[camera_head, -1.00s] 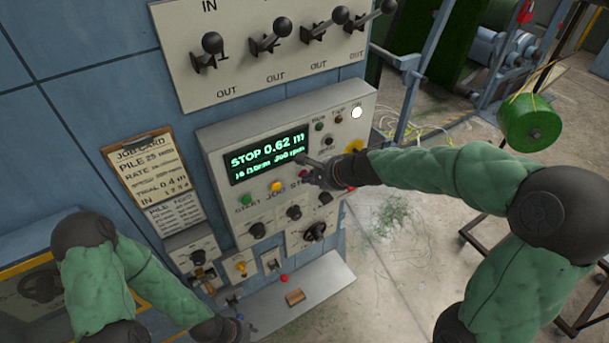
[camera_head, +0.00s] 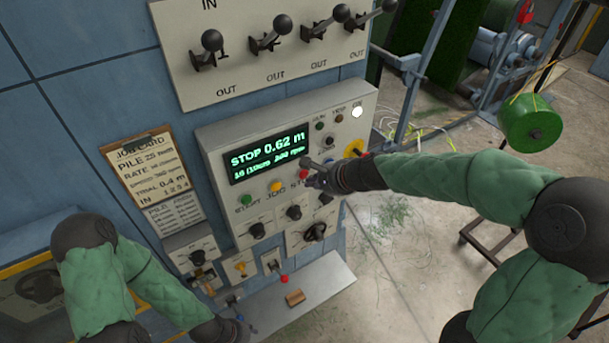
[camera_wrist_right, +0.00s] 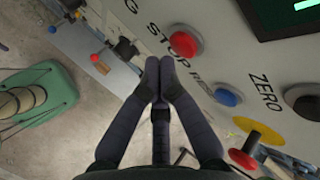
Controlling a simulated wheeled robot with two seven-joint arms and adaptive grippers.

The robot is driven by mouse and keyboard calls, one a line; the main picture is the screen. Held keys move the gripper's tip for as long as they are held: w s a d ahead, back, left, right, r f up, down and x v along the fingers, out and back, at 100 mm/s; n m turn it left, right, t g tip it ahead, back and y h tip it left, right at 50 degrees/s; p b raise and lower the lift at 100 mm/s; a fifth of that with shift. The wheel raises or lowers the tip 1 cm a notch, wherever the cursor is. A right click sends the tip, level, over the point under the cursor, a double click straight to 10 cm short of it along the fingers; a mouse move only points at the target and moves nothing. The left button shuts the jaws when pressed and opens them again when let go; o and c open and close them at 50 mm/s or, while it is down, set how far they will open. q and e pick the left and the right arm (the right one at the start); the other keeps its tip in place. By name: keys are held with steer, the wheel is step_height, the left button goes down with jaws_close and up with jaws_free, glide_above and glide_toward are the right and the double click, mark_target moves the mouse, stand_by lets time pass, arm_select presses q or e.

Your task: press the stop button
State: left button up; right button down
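The red stop button (camera_head: 303,174) is on the sloped grey control panel (camera_head: 222,205), just below the lit display (camera_head: 267,154), which reads "STOP 0.62 m". It also shows in the right wrist view (camera_wrist_right: 184,44), beside the "STOP" lettering. My right gripper (camera_wrist_right: 160,66) has its two fingertips together with nothing between them. The tips are near the button and appear apart from it, beside the lettering. In the head view my right gripper (camera_head: 314,178) is just right of and below the button. My left gripper (camera_head: 243,326) is low in the head view; its fingers are too small to read.
A green start button (camera_head: 246,200) and a yellow jog button (camera_head: 276,187) sit left of stop. A blue reset button (camera_wrist_right: 227,97) and a zero knob (camera_wrist_right: 303,102) are close by. Levers (camera_head: 212,42) line the panel above. A job card (camera_head: 147,170) hangs left.

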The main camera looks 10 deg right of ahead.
steer(key=shift+s+d+b, duration=0.2)
steer(key=shift+s+d, duration=0.1)
steer(key=shift+s, duration=0.5)
steer(key=shift+s+d+b, duration=0.2)
steer(key=shift+s+d, duration=0.1)
steer(key=shift+s, duration=0.5)
steer(key=shift+s+d+b, duration=0.2)
steer(key=shift+s+d, duration=0.1)
steer(key=shift+s, duration=0.5)
steer(key=shift+f, duration=0.1)
step_height(320, 180, down, 23)
steer(key=s+n+g+h+b, duration=0.1)
steer(key=s+n+g+b, duration=0.15)
steer(key=b, duration=0.65)
steer(key=s+a+f+n+g+b, duration=0.1)
steer(key=s+f+b, duration=0.5)
steer(key=f, duration=0.8)
steer(key=s+a+f+n+g+b, duration=0.2)
steer(key=s+f+n+b, duration=0.4)
steer(key=f, duration=0.8)
steer(key=s+a+f+n+g+b, duration=0.1)
steer(key=s+a+f+n+b, duration=0.2)
steer(key=f, duration=1.1)
steer(key=s+b, duration=0.2)
steer(key=s, duration=0.1)
steer(key=shift+s+g+h+b, duration=0.15)
steer(key=shift+g+h+b, duration=0.15)
steer(key=shift+g+b, duration=0.1)
steer(key=shift+f+n, duration=0.1)
steer(key=shift+n, duration=0.15)
